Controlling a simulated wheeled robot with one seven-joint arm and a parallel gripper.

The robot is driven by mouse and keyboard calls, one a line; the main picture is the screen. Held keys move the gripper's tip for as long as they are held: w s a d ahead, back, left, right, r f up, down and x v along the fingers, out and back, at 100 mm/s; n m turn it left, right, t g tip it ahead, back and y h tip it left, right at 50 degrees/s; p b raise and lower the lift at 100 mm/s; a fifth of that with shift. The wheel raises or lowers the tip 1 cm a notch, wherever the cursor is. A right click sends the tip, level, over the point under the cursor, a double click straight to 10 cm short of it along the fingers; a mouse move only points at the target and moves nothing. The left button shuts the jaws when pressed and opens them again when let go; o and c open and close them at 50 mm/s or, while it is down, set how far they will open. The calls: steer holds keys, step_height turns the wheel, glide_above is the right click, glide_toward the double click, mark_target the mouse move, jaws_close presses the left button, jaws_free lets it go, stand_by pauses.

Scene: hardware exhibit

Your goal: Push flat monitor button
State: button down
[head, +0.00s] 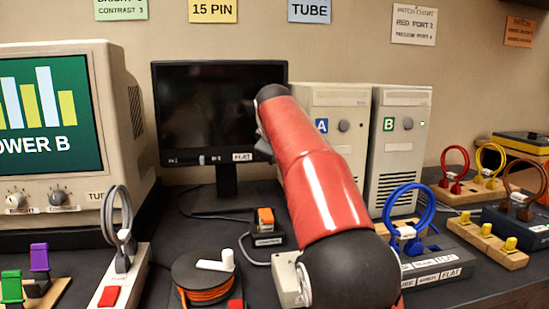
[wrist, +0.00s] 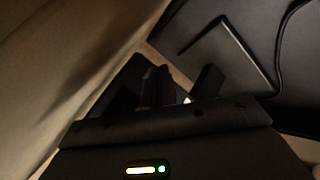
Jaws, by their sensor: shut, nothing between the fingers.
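The flat monitor (head: 205,108) stands at the back centre with a dark screen. Its lower bezel carries small marks and a white FLAT label (head: 243,157) near the right corner. I cannot make out the button itself; my arm covers part of the monitor's right edge. My red arm reaches toward that right side, and my gripper is mostly hidden behind it in the head view. In the wrist view my gripper (wrist: 160,86) is dark, with its fingers shut and empty. Whether it touches the monitor cannot be told.
The tube monitor (head: 118,110) is at left. An orange cable reel (head: 203,281), a power strip (head: 122,271) and a blue cable loop (head: 409,199) crowd the front of the table.

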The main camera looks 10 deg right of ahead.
steer(key=shift+s, duration=0.5)
steer(key=s+b, duration=0.4)
steer(key=s, duration=0.2)
stand_by(0.3)
